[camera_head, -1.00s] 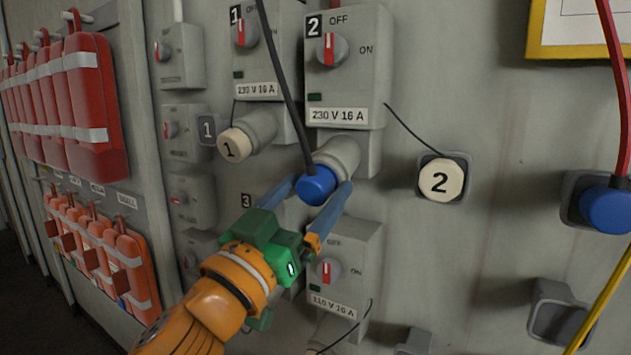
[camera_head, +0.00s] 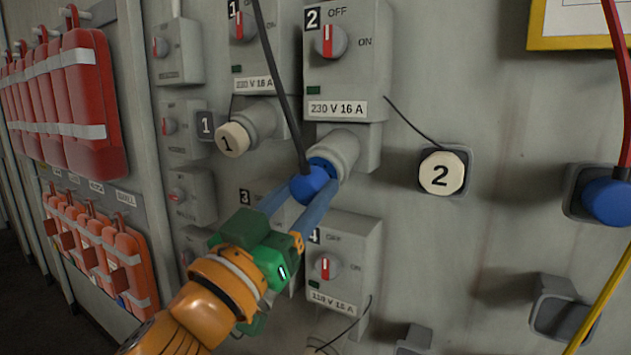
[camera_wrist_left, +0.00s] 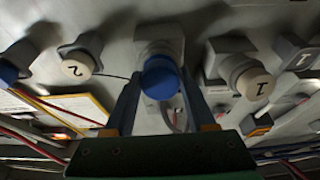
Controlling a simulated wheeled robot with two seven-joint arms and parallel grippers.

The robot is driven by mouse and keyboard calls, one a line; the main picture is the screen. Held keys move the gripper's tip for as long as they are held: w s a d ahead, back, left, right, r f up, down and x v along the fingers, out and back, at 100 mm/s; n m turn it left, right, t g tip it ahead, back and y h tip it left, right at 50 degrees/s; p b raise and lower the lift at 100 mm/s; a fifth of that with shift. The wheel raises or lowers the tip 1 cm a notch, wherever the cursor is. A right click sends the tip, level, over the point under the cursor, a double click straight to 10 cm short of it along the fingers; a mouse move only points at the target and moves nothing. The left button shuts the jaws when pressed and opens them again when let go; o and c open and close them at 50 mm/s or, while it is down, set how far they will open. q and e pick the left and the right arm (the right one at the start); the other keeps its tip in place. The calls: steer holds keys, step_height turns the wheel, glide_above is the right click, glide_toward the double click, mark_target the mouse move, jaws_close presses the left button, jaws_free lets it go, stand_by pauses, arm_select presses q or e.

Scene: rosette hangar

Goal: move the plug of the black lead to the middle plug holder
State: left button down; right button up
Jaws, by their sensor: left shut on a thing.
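The black lead (camera_head: 278,88) hangs down to its blue plug (camera_head: 309,184), just in front of the grey round socket (camera_head: 338,150) under switch box 2. A blue ring shows at the socket mouth; I cannot tell whether the plug is fully clear of it. My left gripper (camera_head: 307,194) is shut on the plug, one finger on each side. In the left wrist view the plug (camera_wrist_left: 160,78) sits between the fingertips. Of the wall holders, one (camera_head: 462,190) carries cap 2 (camera_head: 440,173) and an empty one (camera_head: 562,312) is lower right. My right gripper is not in view.
The red lead's blue plug (camera_head: 607,202) sits in a holder at the right edge. Cap 1 (camera_head: 232,140) closes the socket to the left. Switch box 4 (camera_head: 343,262) is just below my fingers. A yellow lead (camera_head: 604,305) crosses the lower right.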

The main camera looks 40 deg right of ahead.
mark_target(303, 193)
arm_select(q)
steer(key=shift+s+a+f, duration=0.1)
steer(key=shift+s+a, duration=0.15)
steer(key=shift+a, duration=0.4)
steer(key=shift+s+a+f+b, duration=0.15)
steer(key=shift+a+f+b, duration=0.15)
steer(key=shift+b, duration=0.2)
steer(key=shift+b+v, duration=0.65)
steer(key=shift+v, duration=0.75)
steer(key=shift+r, duration=0.1)
